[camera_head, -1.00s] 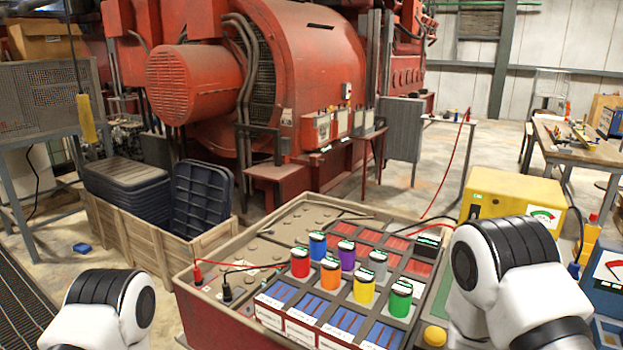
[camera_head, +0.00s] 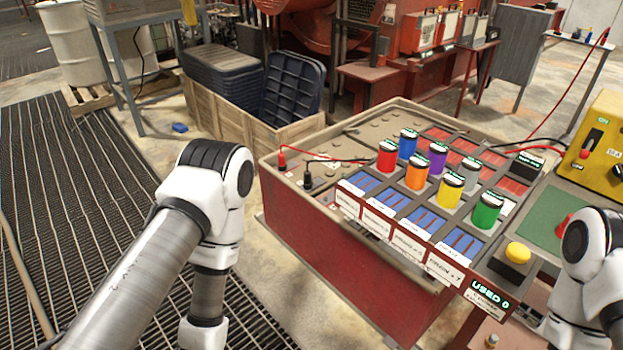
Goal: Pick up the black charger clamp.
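A small black clamp-like piece (camera_head: 307,178) stands at the left edge of the large red-sided tray (camera_head: 330,250), with a black lead running right from it. I cannot tell for sure that it is the charger clamp. A similar red piece (camera_head: 282,158) stands just behind it. A yellow charger box (camera_head: 603,125) is at the right edge, partly cut off. A red object (camera_head: 564,227) lies on the green pad, partly behind my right arm. Both my arms show, but neither gripper is in view.
Several coloured cylinders, such as a red one (camera_head: 387,157), stand upright on the tray. A yellow button (camera_head: 517,253) is at its right front. A wooden crate (camera_head: 228,117) with dark lids stands behind left. Dark floor grating (camera_head: 75,200) lies open at left.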

